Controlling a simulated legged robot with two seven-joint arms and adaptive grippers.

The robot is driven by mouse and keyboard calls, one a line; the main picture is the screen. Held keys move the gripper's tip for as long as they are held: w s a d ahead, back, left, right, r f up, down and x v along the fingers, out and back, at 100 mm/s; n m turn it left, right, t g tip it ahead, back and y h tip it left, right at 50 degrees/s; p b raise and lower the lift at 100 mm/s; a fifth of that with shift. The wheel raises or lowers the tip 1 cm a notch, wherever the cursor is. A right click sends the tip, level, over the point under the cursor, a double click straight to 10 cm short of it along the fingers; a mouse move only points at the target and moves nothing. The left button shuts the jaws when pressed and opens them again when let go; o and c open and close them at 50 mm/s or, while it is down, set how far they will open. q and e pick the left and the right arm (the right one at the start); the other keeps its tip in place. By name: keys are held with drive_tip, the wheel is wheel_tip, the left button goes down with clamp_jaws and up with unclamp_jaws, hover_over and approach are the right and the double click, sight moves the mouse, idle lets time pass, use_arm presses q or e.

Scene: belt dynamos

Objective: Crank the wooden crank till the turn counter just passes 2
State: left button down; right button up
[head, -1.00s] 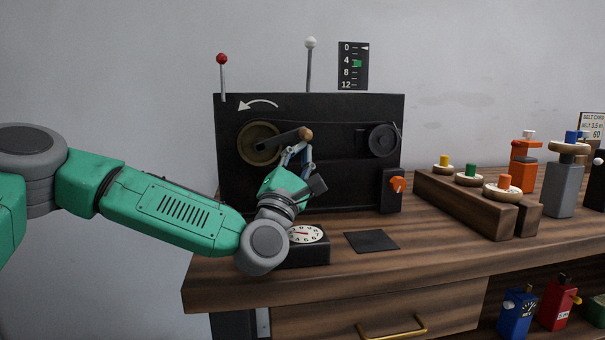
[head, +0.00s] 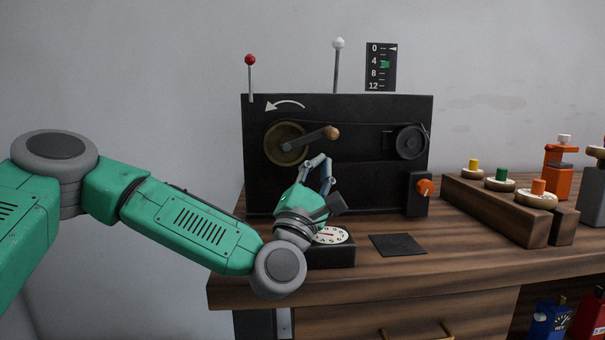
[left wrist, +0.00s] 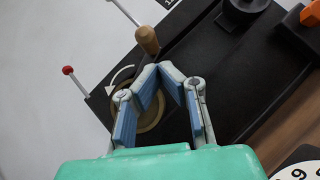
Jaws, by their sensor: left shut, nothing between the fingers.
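The wooden crank handle (head: 332,132) sits on a dark crank arm (head: 308,139) that points right and slightly up from the brass wheel (head: 284,154) on the black machine. It also shows in the left wrist view (left wrist: 147,40), just beyond my fingertips. My left gripper (head: 323,163) is shut and empty, below the handle and apart from it. In the left wrist view its fingers (left wrist: 160,68) hide part of the crank arm. A white dial (head: 330,235) with a red hand lies below, partly behind my wrist; its numbers are too small to read. My right gripper is out of view.
A curved white arrow (head: 286,104) points left above the wheel. An orange knob (head: 425,188) and a smaller black pulley (head: 410,142) are at the right. A dark mat (head: 397,245) lies on the table. A wooden rack (head: 495,208) holds several coloured pegs.

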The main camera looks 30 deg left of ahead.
use_arm(q)
drive_tip(key=s, duration=1.1)
drive_tip(key=shift+r, duration=0.15)
drive_tip(key=shift+d, duration=0.1)
